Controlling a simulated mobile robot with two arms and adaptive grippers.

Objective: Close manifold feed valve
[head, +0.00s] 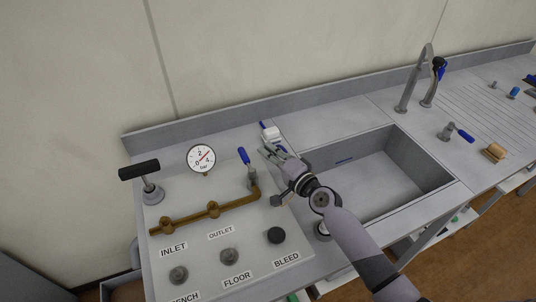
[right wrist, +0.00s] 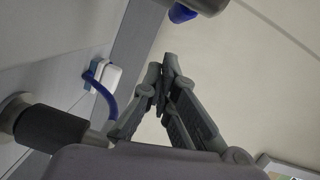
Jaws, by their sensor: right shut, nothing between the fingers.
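The manifold panel (head: 215,254) carries a brass pipe (head: 188,220) with a blue-handled lever valve (head: 244,157) at its right end. The blue handle stands up, tilted to the left. A black T-handle (head: 139,170) stands on a stem at the pipe's left end. I cannot tell from the labels which of the two is the feed valve. My right gripper (head: 270,151) is just right of the blue handle, apart from it. Its fingers meet in the right wrist view (right wrist: 170,66), shut and empty. My left gripper is not in view.
A pressure gauge (head: 201,158) stands behind the pipe. A white and blue item (head: 270,133) lies close behind my right gripper. Dark knobs, such as the one by BLEED (head: 276,235), line the front. A sink (head: 375,175) with a tall faucet (head: 415,78) is at right.

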